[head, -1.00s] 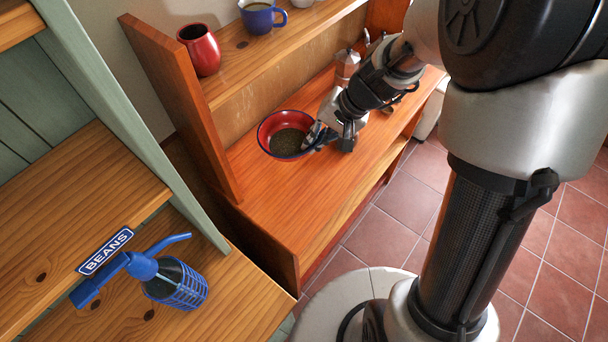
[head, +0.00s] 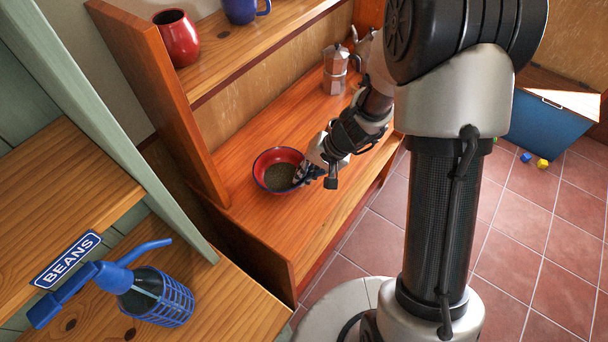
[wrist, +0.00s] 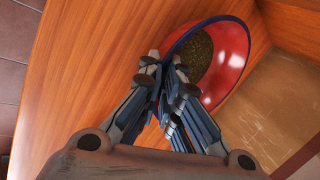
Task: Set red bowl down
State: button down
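The red bowl (head: 266,162) has a dark blue rim and dark, grainy contents. It is at the left end of the lower wooden shelf (head: 240,215), close to the left upright panel. My gripper (head: 304,178) is at the bowl's right side. In the wrist view, the fingers (wrist: 165,62) are closed together on the near rim of the bowl (wrist: 235,58), one outside and one inside. The bowl looks about level. Whether its base touches the shelf or hangs just above is hidden.
A metal moka pot (head: 335,72) stands farther back on the same shelf. A red jug (head: 177,40) and a blue mug (head: 241,10) are on the shelf above. The left upright panel (head: 165,90) is close to the bowl. A blue pump bottle (head: 160,298) stands at lower left.

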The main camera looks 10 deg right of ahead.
jog(key=c, duration=1.8)
grip_release()
jog(key=p+v, duration=0.4)
jog(key=v, duration=0.8)
jog(key=s+a+r+n+h, duration=0.2)
jog(key=s+r+n, duration=0.1)
jog(key=s+r, duration=0.8)
jog(key=s+d+r+n+t+h, duration=0.1)
jog(key=s+d+r+t+h, duration=0.1)
jog(key=s+r, duration=0.5)
jog(key=shift+s+d+n+h, duration=0.3)
jog(key=shift+s+d+h, duration=0.3)
jog(key=shift+s+d, duration=0.35)
jog(key=shift+r, duration=0.1)
